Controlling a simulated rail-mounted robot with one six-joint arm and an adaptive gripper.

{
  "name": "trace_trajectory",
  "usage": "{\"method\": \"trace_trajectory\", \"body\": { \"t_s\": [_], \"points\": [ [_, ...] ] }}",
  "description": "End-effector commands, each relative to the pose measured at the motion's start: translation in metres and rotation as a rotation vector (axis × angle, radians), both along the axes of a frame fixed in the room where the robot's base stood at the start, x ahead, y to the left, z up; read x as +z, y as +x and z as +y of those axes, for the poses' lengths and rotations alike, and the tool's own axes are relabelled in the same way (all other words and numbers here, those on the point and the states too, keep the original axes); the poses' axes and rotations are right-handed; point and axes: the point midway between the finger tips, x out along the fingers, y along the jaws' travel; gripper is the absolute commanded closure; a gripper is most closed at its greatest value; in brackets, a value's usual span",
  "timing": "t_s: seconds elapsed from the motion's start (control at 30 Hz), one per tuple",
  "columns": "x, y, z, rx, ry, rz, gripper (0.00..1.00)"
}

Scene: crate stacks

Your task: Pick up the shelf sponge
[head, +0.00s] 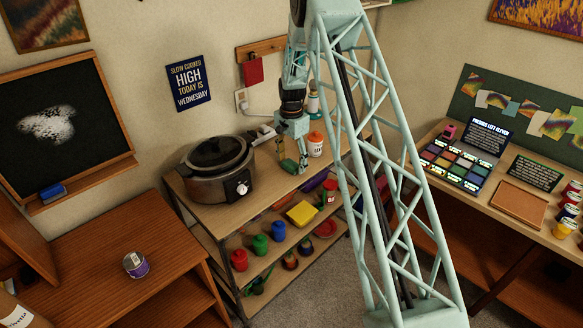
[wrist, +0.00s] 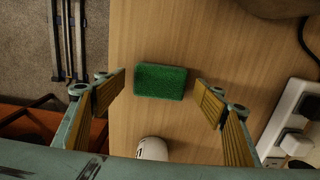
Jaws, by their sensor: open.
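A green sponge (wrist: 160,81) lies flat on the wooden shelf top in the wrist view. My gripper (wrist: 161,84) is open above it, with one finger to each side of the sponge and clear gaps between. In the head view my gripper (head: 292,163) points down over the shelf unit's top (head: 262,187), right of the slow cooker. I cannot clearly make out the green sponge there. No finger visibly touches the sponge.
The slow cooker (head: 217,168) stands close left of my gripper, a white-and-orange jar (head: 315,145) close right. A white-topped object (wrist: 152,148) and a power strip (wrist: 290,113) are near in the wrist view. Pots and a yellow block (head: 302,213) are on the lower shelf.

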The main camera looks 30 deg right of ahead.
Motion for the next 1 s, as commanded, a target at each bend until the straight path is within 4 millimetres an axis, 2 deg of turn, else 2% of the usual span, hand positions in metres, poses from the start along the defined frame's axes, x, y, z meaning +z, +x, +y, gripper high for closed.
{"method": "trace_trajectory", "body": {
  "t_s": [0.27,0.5,1.0],
  "points": [
    [0.0001,-0.0001,0.0000,0.000,0.000,0.000,0.36],
    [0.0001,0.0000,0.0001,0.000,0.000,0.000,0.58],
    [0.0020,0.0001,0.0000,0.000,0.000,0.000,0.59]
  ]
}}
